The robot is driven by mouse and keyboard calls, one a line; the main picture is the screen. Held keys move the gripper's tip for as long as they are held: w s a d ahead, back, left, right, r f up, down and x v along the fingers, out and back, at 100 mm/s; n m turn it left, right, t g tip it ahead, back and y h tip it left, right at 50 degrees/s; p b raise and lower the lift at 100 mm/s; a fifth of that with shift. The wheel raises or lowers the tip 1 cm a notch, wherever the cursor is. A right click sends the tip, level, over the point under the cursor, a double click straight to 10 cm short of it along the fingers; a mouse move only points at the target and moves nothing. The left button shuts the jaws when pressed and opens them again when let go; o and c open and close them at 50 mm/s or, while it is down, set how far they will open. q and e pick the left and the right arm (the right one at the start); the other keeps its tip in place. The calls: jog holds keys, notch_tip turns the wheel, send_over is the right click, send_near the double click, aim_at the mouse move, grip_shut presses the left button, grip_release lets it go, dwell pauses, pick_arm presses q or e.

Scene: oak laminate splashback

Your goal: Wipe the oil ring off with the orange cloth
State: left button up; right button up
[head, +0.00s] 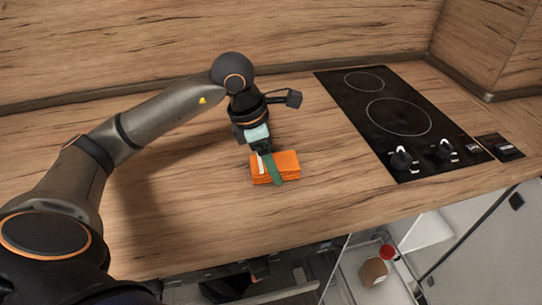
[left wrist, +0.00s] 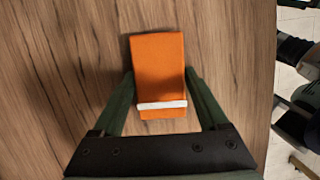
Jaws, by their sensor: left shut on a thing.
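The orange cloth (head: 287,165) is a folded block at the countertop's middle. In the left wrist view the orange cloth (left wrist: 158,65) has a white band across its near end. My left gripper (head: 268,168) reaches down onto it from above. In the left wrist view the green fingers of my left gripper (left wrist: 158,80) lie along both sides of the cloth and are shut on it. I cannot tell whether the cloth touches the counter. No oil ring shows clearly in either view; the cloth or arm may hide it. My right gripper is not clearly in view.
A black hob (head: 380,110) with two ring zones and knobs lies to the right of the cloth. A small dark box (head: 500,147) sits beside it. A wooden splashback (head: 300,35) bounds the back. The wooden countertop (head: 200,215) is clear around the cloth; its front edge is close.

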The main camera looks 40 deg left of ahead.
aim_at(275, 187)
pick_arm(q)
jog(key=shift+s+d+f, duration=0.15)
jog(key=shift+s+d, duration=1.25)
jog(key=shift+s, duration=0.05)
jog(key=shift+w+a+b, duration=0.6)
jog(key=shift+w+a, duration=1.35)
jog(key=shift+w, duration=0.1)
jog(key=shift+s+d, duration=0.65)
jog(key=shift+s, duration=0.05)
jog(key=shift+s+d, duration=1.3)
jog(key=shift+s, duration=0.05)
jog(key=shift+w+a+b, duration=0.4)
jog(key=shift+w+a, duration=0.6)
jog(key=shift+w, duration=0.05)
